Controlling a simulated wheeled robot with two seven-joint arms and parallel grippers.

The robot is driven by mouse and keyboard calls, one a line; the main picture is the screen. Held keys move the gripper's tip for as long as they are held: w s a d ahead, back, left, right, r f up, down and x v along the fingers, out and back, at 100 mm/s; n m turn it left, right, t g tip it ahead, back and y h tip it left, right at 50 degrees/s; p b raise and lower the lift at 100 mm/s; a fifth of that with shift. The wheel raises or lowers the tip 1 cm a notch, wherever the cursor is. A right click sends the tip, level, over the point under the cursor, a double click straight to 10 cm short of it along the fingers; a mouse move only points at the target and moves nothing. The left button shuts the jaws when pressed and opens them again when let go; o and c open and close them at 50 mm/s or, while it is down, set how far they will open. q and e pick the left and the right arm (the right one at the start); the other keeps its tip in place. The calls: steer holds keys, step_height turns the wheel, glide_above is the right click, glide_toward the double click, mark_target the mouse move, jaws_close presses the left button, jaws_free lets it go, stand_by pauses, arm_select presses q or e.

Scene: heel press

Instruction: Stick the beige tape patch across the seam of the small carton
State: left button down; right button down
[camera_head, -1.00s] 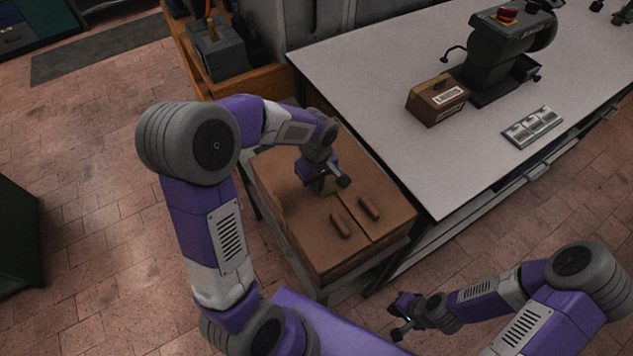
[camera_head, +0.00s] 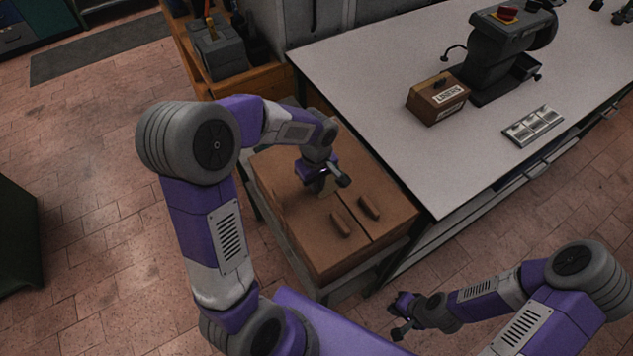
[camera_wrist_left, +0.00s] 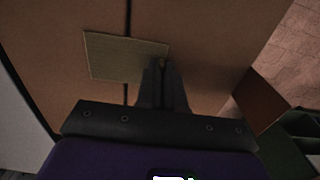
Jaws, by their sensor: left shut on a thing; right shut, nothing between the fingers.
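The brown carton (camera_head: 303,228) rests on a low stand, with a dark seam running along its top. The beige tape patch (camera_wrist_left: 112,56) lies across the seam in the left wrist view, close over the top. Whether it is pressed flat cannot be told. My left gripper (camera_head: 325,187) is above the carton top, pointing down. In the left wrist view its fingers (camera_wrist_left: 162,72) are shut on the patch's right edge, beside the seam. My right gripper (camera_head: 397,322) is shut and empty, low at the right of the carton, away from it.
A white workbench (camera_head: 400,130) stands to the right. It bears a brown labelled box (camera_head: 437,98), a dark press (camera_head: 505,55) and a metal tray (camera_head: 533,127). A grey toolbox (camera_head: 219,52) stands behind left.

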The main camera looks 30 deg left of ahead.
arm_select(q)
steer(key=shift+s+f, duration=0.1)
steer(key=shift+f, duration=0.05)
stand_by(0.7)
steer(key=c, duration=0.8)
jaws_free()
steer(key=shift+o, duration=0.2)
steer(key=shift+r+p, duration=2.55)
steer(key=shift+r, duration=1.05)
steer(key=shift+f, duration=0.1)
